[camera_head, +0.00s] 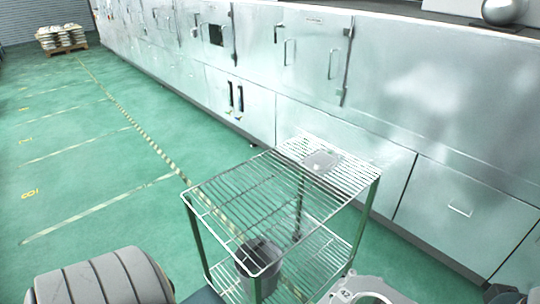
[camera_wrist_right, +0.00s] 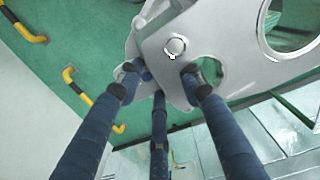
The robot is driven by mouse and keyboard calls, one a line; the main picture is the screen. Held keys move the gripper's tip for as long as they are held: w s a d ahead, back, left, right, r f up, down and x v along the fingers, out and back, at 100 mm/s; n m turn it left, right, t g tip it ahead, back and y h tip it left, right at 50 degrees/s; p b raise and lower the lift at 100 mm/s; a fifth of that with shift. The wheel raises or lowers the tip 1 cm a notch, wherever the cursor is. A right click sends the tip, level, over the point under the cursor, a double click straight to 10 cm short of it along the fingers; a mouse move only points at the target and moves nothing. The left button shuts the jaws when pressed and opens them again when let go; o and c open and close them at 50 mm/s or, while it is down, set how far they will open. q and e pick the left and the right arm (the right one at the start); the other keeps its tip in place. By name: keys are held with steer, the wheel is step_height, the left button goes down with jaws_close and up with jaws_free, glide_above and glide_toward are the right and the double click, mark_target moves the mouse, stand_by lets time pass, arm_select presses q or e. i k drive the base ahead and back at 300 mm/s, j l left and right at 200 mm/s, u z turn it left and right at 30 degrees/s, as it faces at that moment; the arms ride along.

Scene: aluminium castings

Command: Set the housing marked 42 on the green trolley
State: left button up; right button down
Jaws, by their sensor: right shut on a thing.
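The housing (camera_head: 372,287) is a pale grey aluminium casting with round openings, partly in view at the bottom edge of the head view, right of and nearer than the trolley. A small mark on it looks like 42 but is hard to read. The housing also fills the top right of the right wrist view (camera_wrist_right: 230,45). There my right gripper (camera_wrist_right: 160,78) has its dark blue fingers shut on the housing's edge. The trolley (camera_head: 250,190) is a two-level wire rack with green posts. My left gripper is not in view.
A dark grey bin (camera_head: 260,258) stands on the trolley's lower shelf. A small flat grey plate (camera_head: 320,162) lies at the back of the top shelf; the rest of that shelf is bare. Metal cabinets (camera_head: 300,60) stand behind. Green floor (camera_head: 80,180) is open at left.

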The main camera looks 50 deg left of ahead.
mark_target(248, 208)
steer(key=k+j, duration=0.1)
steer(key=j, duration=0.3)
steer(key=k+j+z, duration=0.15)
steer(key=j, duration=0.2)
steer(key=k+j, duration=0.15)
steer(key=j, duration=0.25)
steer(key=k+j+z, duration=0.15)
steer(key=j, duration=0.2)
steer(key=k+j, duration=0.1)
steer(key=j, duration=0.25)
steer(key=j+z, duration=0.15)
steer(key=j, duration=0.85)
steer(key=j+z, duration=0.2)
steer(key=j, duration=0.75)
steer(key=i+j, duration=0.1)
steer(key=j, duration=0.4)
steer(key=i+j, duration=0.1)
steer(key=j, duration=0.45)
steer(key=i+z, duration=0.05)
